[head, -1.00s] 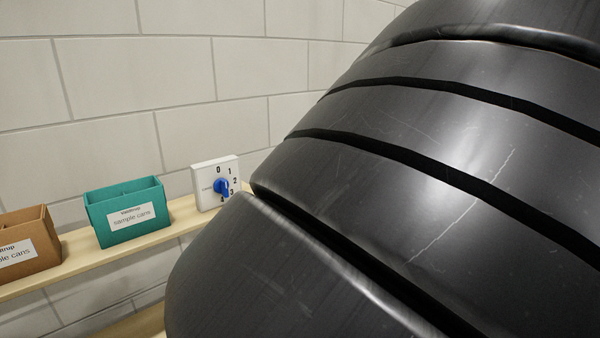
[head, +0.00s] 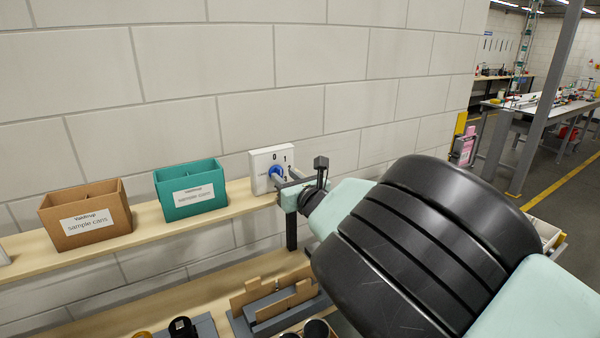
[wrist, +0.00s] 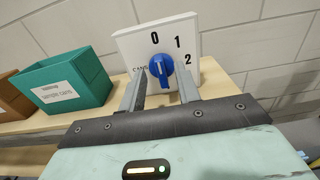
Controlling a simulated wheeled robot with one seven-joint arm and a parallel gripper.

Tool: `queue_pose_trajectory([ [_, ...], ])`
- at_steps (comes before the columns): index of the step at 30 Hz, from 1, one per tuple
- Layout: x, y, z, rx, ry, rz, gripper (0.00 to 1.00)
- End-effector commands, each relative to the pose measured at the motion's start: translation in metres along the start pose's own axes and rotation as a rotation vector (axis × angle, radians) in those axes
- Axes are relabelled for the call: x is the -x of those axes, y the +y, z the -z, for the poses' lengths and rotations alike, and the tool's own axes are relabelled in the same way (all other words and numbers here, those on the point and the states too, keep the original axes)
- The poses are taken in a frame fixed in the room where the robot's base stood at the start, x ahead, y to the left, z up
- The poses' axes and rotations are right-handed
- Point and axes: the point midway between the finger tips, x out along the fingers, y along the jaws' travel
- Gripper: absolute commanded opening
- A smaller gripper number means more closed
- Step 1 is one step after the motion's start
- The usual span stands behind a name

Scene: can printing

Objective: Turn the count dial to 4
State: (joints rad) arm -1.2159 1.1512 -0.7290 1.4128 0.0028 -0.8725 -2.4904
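The count dial is a white square box (wrist: 127,45) with a round blue knob (wrist: 161,70) in the wrist view. The numbers 0, 1 and 2 show; the lower ones are hidden. A pale line on the knob points up, roughly toward 0. My gripper (wrist: 162,90) is open, one finger to each side below the knob; contact cannot be told. In the head view the dial box (head: 258,163) stands at the shelf's right end, with my gripper (head: 287,180) in front, partly covering the knob (head: 275,173) and numbers.
A teal sample-can box (head: 190,190) and a brown one (head: 87,217) stand on the wooden shelf (head: 150,218) left of the dial. A lower shelf holds a grey tray with cardboard dividers (head: 275,302). A block wall (head: 200,75) lies behind.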

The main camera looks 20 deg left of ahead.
Motion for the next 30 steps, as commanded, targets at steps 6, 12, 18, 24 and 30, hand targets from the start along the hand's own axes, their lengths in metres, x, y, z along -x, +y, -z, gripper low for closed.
queue_pose_trajectory([
  [6, -0.015, -0.001, 0.0, 0.0, 0.0, 0.001, 0.33],
  [12, -0.018, 0.0, 0.0, -0.001, 0.0, 0.0, 0.33],
  [18, -0.018, 0.0, 0.0, -0.001, 0.0, 0.0, 0.19],
  [24, -0.018, 0.0, 0.0, -0.001, 0.0, 0.0, 0.0],
  [30, -0.018, 0.0, 0.001, -0.018, -0.001, 0.0, 0.0],
])
